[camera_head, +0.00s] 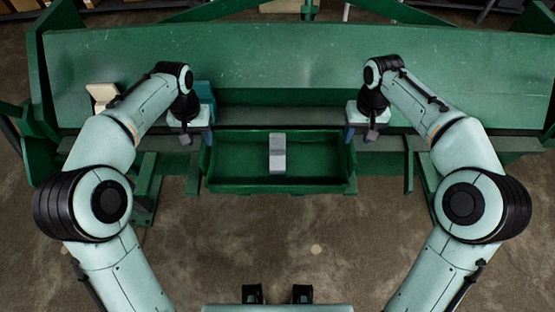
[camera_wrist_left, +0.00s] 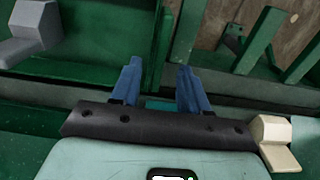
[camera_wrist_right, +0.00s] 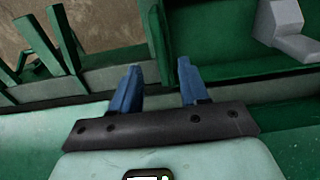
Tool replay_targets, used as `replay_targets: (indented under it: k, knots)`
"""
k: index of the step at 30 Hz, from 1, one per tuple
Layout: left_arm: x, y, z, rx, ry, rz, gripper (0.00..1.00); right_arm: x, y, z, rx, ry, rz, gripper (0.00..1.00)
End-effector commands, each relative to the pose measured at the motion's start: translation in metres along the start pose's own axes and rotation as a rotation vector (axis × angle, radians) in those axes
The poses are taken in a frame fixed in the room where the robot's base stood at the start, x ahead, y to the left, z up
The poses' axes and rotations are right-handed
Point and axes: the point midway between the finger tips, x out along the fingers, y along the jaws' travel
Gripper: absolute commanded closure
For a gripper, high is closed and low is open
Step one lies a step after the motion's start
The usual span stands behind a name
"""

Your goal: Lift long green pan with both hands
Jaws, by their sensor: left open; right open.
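The long green pan (camera_head: 235,165) lies lengthwise across the middle in the head view, at the near edge of the green machine. A grey block-like piece (camera_head: 277,153) sits inside it. My left gripper (camera_wrist_left: 159,68) is open at the pan's left end, and my right gripper (camera_wrist_right: 159,68) is open at its right end. In both wrist views, the blue fingers point toward an end wall of the pan, which lines up with the gap between them. Neither is visibly closed on the wall. The contact points are hard to make out.
The wide green machine bed (camera_head: 300,65) stretches behind the pan. A cream box-like object (camera_head: 102,95) lies on it at left, and a teal item (camera_head: 206,100) stands behind my left gripper. Green supports flank the pan. Bare concrete floor (camera_head: 310,230) lies in front.

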Motion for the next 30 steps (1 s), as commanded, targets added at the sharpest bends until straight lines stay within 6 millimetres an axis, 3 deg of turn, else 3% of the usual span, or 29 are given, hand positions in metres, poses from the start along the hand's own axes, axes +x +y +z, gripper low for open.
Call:
replay_targets:
  k: [3,10,24,26,28,30]
  knots:
    - [0.025,0.000,0.001,-0.001,-0.006,-0.001,0.55,0.025,0.000,0.001,-0.001,-0.005,0.000,0.55]
    - [0.057,0.000,0.000,-0.001,-0.003,-0.001,0.55,0.057,0.000,0.000,0.000,-0.003,0.000,0.55]
    - [0.068,0.000,0.000,-0.001,-0.001,0.000,0.55,0.068,0.000,0.000,0.000,0.000,-0.001,0.55]
    - [0.068,0.000,0.000,-0.001,-0.001,0.000,0.72,0.068,0.000,0.000,0.000,0.000,-0.001,0.72]
    - [0.068,0.000,0.000,-0.001,0.000,-0.001,0.94,0.068,0.000,0.000,0.000,0.000,-0.001,0.94]
    - [0.068,-0.001,0.000,-0.001,0.000,-0.001,1.00,0.068,0.000,0.000,0.000,0.000,0.000,1.00]
